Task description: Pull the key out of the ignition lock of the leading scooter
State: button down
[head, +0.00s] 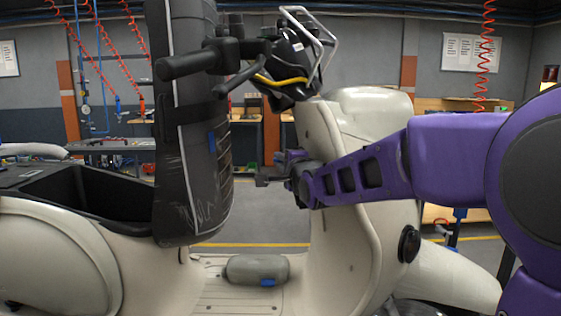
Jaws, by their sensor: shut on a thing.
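The cream scooter (340,245) stands side-on, its leg shield and steering column right of centre and its handlebars (228,62) above. My purple arm comes in from the right, in front of the leg shield. My gripper (270,177) is at the leg shield's inner, left side, below the handlebars, with its dark fingers pointing left. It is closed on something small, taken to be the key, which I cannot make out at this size. The ignition lock cannot be made out either; my gripper and arm cover part of the leg shield.
A tall dark scuffed seat (190,150) stands upright left of my gripper, with a gap between. An open black compartment (85,195) lies left of it. A grey lump (257,269) with a blue tag lies on the footboard. Workbenches and red coiled hoses are behind.

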jog(key=shift+a+r, duration=0.1)
jog(key=shift+a, duration=0.4)
jog(key=shift+a+r+b, duration=0.1)
jog(key=shift+a+b, duration=0.25)
jog(key=shift+a, duration=0.7)
dwell(1.3)
jog(key=shift+a+r, duration=0.15)
jog(key=shift+a, duration=1.3)
jog(key=shift+a, duration=0.1)
jog(key=shift+a, duration=0.3)
